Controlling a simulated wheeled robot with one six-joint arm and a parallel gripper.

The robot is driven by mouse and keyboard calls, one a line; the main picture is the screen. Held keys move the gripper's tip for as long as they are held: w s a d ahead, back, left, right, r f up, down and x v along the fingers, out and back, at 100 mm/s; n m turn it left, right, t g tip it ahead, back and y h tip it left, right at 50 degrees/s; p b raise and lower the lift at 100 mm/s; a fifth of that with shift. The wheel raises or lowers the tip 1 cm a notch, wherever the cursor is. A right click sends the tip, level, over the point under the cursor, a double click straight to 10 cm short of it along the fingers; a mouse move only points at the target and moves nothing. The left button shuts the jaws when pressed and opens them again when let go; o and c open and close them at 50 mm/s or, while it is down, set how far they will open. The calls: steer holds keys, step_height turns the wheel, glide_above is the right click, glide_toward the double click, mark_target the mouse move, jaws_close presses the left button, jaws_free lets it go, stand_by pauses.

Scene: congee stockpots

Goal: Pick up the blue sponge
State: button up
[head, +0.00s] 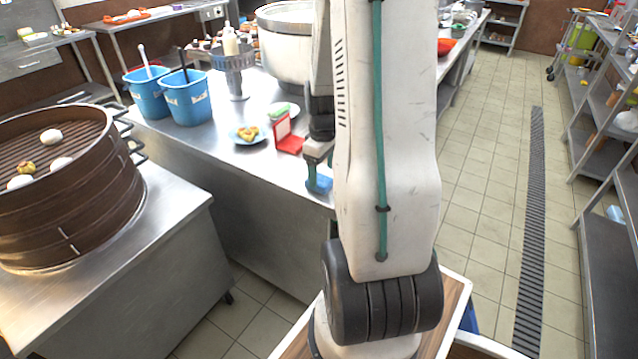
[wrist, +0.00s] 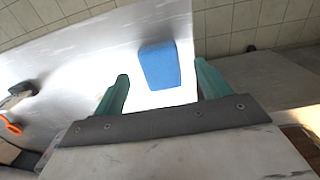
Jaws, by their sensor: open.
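The blue sponge (wrist: 160,65) lies on the steel table near its edge, seen in the wrist view just beyond and between the two green fingers. My gripper (wrist: 160,88) is open, with nothing between its fingers, and the sponge is apart from both fingertips as seen there. In the head view the sponge (head: 319,183) shows as a small blue patch at the table's edge, just below my gripper. My arm hides part of the area around it in the head view.
The steel table (head: 215,135) also holds two blue buckets (head: 186,97), a red stand (head: 289,137), a plate of food (head: 247,134) and a large pot (head: 290,50). A bamboo steamer (head: 70,215) stands at left. The tiled aisle at right is clear.

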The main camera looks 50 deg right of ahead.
mark_target(319, 183)
steer(key=shift+f, duration=1.45)
steer(key=c, duration=1.1)
steer(key=shift+r, duration=0.1)
